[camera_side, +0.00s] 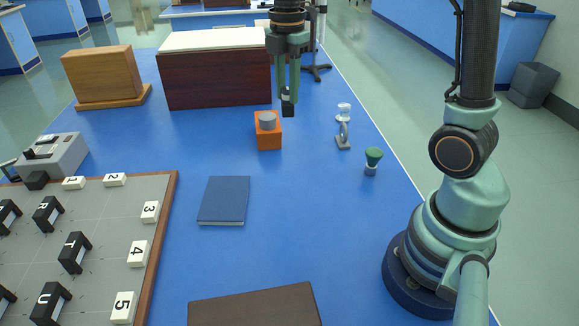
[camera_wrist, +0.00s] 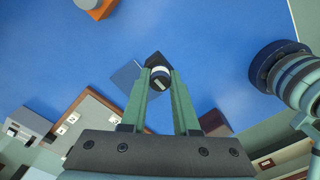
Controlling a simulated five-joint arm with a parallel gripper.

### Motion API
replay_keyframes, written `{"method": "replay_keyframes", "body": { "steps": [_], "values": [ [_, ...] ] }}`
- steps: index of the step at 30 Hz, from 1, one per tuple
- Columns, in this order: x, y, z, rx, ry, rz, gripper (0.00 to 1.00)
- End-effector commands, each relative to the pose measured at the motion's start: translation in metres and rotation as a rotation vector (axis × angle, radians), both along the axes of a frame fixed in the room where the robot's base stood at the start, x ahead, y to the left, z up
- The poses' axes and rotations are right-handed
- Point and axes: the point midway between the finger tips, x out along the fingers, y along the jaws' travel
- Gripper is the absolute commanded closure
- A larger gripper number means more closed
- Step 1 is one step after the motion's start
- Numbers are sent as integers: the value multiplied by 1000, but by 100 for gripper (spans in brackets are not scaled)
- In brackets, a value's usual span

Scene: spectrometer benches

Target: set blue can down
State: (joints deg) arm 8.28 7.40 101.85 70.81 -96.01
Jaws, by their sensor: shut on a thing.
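My gripper (camera_side: 288,88) hangs in the air above the far middle of the blue bench. It is shut on a small dark thing with a pale band (camera_side: 288,106), which points downward. In the wrist view the held thing (camera_wrist: 159,74) shows dark and pale parts between the fingertips of my gripper (camera_wrist: 160,82). No blue colour shows on it, and I cannot tell whether it is a can. The held thing is apart from the bench top (camera_side: 330,215).
An orange block (camera_side: 269,137) with a grey cylinder (camera_side: 268,117) stands just left of and nearer than my gripper. A green-topped knob (camera_side: 373,157) and a small stand (camera_side: 343,130) are right. A blue book (camera_side: 224,201), brown case (camera_side: 256,306) and lettered board (camera_side: 165,205) lie nearer.

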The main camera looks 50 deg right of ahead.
Motion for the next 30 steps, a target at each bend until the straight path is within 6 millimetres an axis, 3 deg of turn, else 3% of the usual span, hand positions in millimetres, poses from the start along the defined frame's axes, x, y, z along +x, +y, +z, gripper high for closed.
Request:
{"method": "replay_keyframes", "body": {
  "steps": [5, 11, 15, 18, 24, 30],
  "values": [
    [6, 40, 5, 0, -2, 15, 100],
    [3, 127, 6, 0, -1, 33, 100],
    [-10, 186, 6, 0, 0, 40, 100],
    [-21, 219, 6, -1, 0, 43, 100],
    [-39, 258, 7, 0, 0, 43, 100],
    [-44, 266, -11, -2, 3, 40, 100]
  ]
}}
